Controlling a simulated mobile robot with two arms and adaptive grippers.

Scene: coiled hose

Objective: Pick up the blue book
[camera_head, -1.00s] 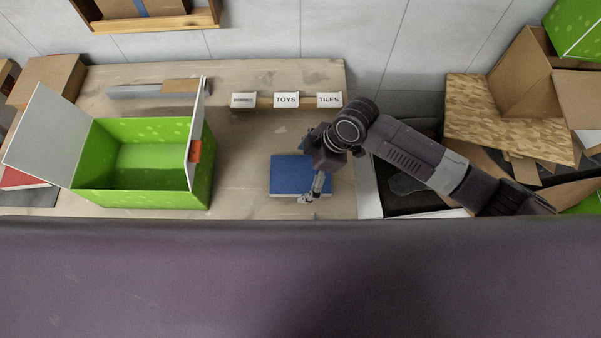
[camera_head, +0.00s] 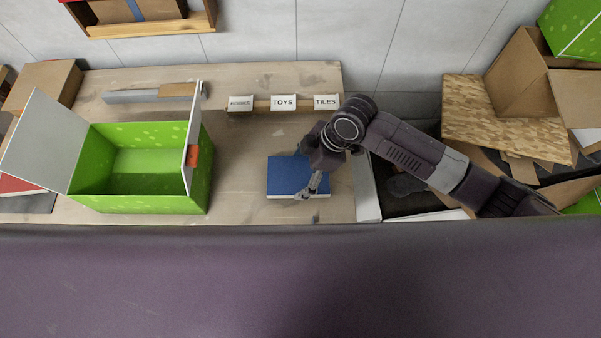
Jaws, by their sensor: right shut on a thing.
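The blue book (camera_head: 287,177) lies on the wooden table near its front edge, right of the green box. My right arm reaches over it from the right. My right gripper (camera_head: 305,192) is at the book's front right part and is shut on it. The arm's wrist hides the book's back right corner. I cannot tell whether the book is lifted off the table. My left gripper is not in view.
An open green box (camera_head: 152,203) with raised flaps stands on the left. Signs, one reading TOYS (camera_head: 284,102), stand at the back of the table. Cardboard boxes (camera_head: 522,75) are piled at the right. Bare table (camera_head: 236,160) shows between the green box and the book.

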